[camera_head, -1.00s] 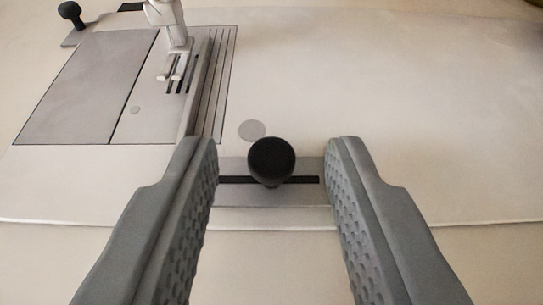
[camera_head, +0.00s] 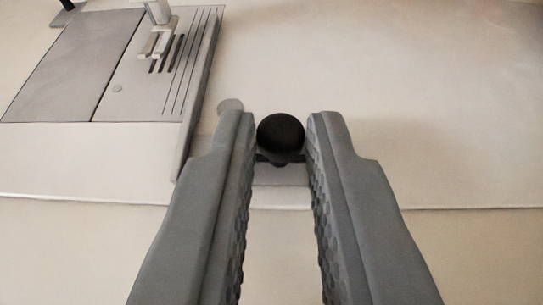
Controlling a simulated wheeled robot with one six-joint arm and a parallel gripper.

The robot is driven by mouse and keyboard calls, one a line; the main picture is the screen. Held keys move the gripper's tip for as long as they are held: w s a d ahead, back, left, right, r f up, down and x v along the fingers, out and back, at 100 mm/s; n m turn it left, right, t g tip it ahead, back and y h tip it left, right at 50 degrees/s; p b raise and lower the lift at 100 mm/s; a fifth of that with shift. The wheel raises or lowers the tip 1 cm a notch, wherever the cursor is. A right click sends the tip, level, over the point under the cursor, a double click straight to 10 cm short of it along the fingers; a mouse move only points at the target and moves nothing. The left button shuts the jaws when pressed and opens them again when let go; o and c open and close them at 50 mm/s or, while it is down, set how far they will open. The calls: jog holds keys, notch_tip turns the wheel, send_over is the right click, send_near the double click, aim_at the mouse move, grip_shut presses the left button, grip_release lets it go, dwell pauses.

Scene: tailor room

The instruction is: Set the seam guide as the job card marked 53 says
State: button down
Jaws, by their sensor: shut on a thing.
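A black round knob (camera_head: 281,136) stands on a small grey slotted plate (camera_head: 281,175) near the front edge of the machine bed. My gripper (camera_head: 280,135) is shut on the knob, with one grey textured finger on each side of it. The fingers hide most of the plate and its dark slot. The seam guide (camera_head: 181,150) seems to be the raised grey bar along the right edge of the needle plate; I cannot tell for sure. No job card is in view.
The presser foot (camera_head: 155,42) stands over the metal needle plate (camera_head: 140,85) with its engraved lines at the upper left. A small grey disc (camera_head: 230,105) lies left of the knob. The pale bed (camera_head: 420,110) to the right is clear.

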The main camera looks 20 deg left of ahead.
jog(key=c, duration=1.7)
grip_release()
jog(key=shift+d, duration=0.15)
jog(key=shift+o, duration=1.3)
jog(key=shift+w+d, duration=0.1)
jog(key=shift+d, duration=0.1)
jog(key=v, duration=1.7)
jog(key=shift+s, duration=0.2)
jog(key=shift+r, duration=0.1)
